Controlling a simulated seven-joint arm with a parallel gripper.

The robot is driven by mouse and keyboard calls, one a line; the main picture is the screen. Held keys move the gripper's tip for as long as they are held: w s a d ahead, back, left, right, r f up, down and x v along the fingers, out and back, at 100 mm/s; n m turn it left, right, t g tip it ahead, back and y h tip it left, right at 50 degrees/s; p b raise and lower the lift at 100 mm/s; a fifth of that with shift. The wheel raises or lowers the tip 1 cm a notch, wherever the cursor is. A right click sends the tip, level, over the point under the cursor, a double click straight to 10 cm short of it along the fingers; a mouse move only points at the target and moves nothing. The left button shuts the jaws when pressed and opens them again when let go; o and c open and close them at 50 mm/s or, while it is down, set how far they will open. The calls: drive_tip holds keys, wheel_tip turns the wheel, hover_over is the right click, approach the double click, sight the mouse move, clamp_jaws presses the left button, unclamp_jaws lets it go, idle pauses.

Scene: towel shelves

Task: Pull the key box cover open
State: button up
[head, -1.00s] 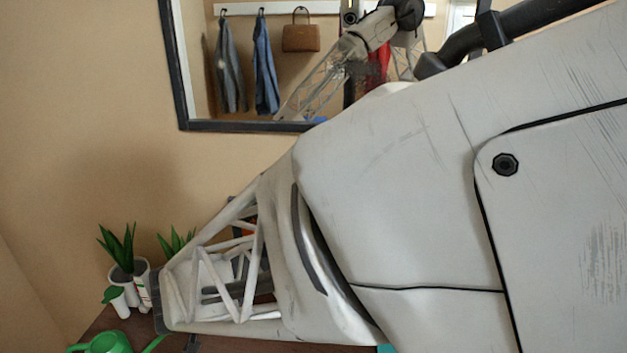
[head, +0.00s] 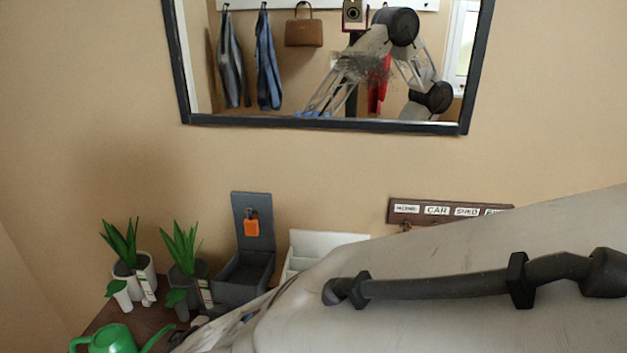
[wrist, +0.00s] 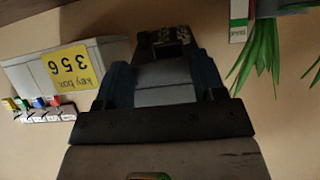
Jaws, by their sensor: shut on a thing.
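The dark grey key box (head: 239,205) stands open against the wall in the head view. Its upright back panel carries an orange tag or padlock (head: 251,228) on a hook. The tray-shaped cover (head: 236,293) is folded down in front of the panel. In the wrist view my gripper (wrist: 165,72) is shut on a grey part of the cover between its bluish fingers, with small dials (wrist: 166,36) beyond. In the head view my arm hides most of the gripper.
A white holder (head: 315,240) stands right of the box. Potted plants (head: 185,262) and a green watering can (head: 110,340) are at left. A labelled key rack (head: 420,210) and a mirror (head: 325,123) are on the wall.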

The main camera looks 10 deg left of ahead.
drive_tip(key=shift+f, duration=1.3)
drive_tip(key=o, duration=1.3)
drive_tip(key=shift+r, duration=0.15)
drive_tip(key=shift+v, duration=3.8)
